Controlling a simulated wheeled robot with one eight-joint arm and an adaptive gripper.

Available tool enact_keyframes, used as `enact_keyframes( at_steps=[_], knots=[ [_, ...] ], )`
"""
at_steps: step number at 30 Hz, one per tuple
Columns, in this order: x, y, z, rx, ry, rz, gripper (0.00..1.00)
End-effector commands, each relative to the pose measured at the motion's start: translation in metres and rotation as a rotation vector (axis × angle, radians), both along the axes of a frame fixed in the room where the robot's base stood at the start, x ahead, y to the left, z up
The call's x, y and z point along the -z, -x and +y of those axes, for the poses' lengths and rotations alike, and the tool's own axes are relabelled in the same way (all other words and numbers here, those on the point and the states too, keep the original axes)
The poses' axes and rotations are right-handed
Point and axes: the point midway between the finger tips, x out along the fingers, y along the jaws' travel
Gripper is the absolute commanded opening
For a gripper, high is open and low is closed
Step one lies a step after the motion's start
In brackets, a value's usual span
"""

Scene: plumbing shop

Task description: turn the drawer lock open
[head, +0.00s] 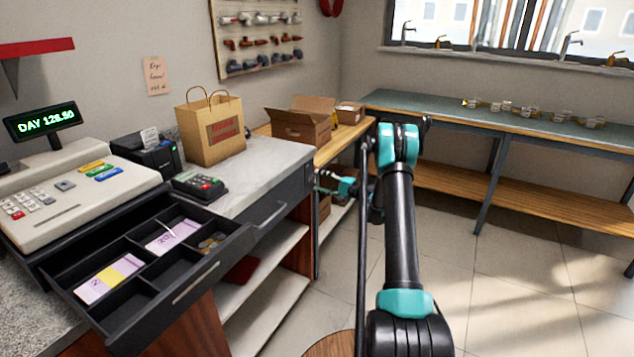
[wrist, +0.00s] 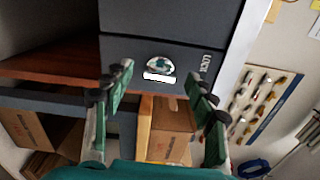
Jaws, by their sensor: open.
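The drawer lock (wrist: 160,66) shows in the wrist view as a round shiny face with a pale horizontal bar at its lower edge. It sits on a dark drawer front (wrist: 120,50), beside the printed word LOCK. My gripper (wrist: 159,76) is open, its two fingers spread to either side of the lock in the picture. I cannot tell how far the fingertips are from it, and nothing is between them. In the head view my gripper (head: 325,182) is by the right end of the counter; the lock is hidden there.
The open cash drawer (head: 205,285) with notes and coins juts out at left. A closed drawer with a bar handle (head: 270,214) is under the counter. Cardboard boxes (head: 300,127) stand behind my arm. A long workbench (head: 440,112) runs along the back; the floor at right is clear.

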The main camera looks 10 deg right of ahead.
Motion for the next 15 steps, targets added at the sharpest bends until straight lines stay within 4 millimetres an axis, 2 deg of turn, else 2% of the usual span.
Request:
enact_keyframes(
  at_steps=[9,15],
  knots=[
    [0.0,0.038,-0.054,0.003,0.0,0.0,0.57],
    [0.0,0.055,-0.076,0.002,0.0,0.0,0.57]
  ],
)
